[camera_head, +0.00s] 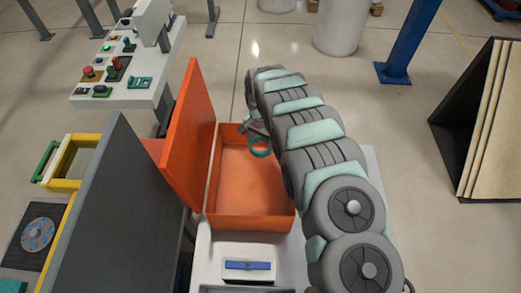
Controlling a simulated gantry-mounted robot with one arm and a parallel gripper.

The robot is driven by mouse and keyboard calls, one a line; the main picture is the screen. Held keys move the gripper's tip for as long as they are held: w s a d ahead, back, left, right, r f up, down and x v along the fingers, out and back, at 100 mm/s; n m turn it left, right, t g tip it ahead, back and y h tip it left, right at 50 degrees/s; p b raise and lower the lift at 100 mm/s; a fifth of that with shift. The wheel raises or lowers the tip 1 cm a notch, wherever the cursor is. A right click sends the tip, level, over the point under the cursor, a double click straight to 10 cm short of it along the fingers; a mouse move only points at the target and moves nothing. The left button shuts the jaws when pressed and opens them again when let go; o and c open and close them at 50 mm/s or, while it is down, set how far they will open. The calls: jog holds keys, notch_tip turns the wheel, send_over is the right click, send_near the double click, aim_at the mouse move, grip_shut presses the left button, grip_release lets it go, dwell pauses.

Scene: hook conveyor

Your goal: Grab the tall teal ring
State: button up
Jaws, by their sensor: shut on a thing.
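My gripper (256,130) is above the far end of an open orange box (250,185). It is shut on the teal ring (261,148), which shows just below the fingers against the orange inside of the box. The ring's far part is partly hidden by the gripper, and its full height is hard to tell. My arm comes in from the lower right and covers the right side of the box.
The box's orange lid (191,135) stands open on the left. A white unit with a blue strip (248,265) sits in front of the box. A dark grey panel (97,215) and a control console (125,60) stand to the left. A blue post (408,45) is at back right.

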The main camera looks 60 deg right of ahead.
notch_tip(320, 180, up, 11)
jog(key=p, duration=0.2)
jog(key=shift+f, duration=0.15)
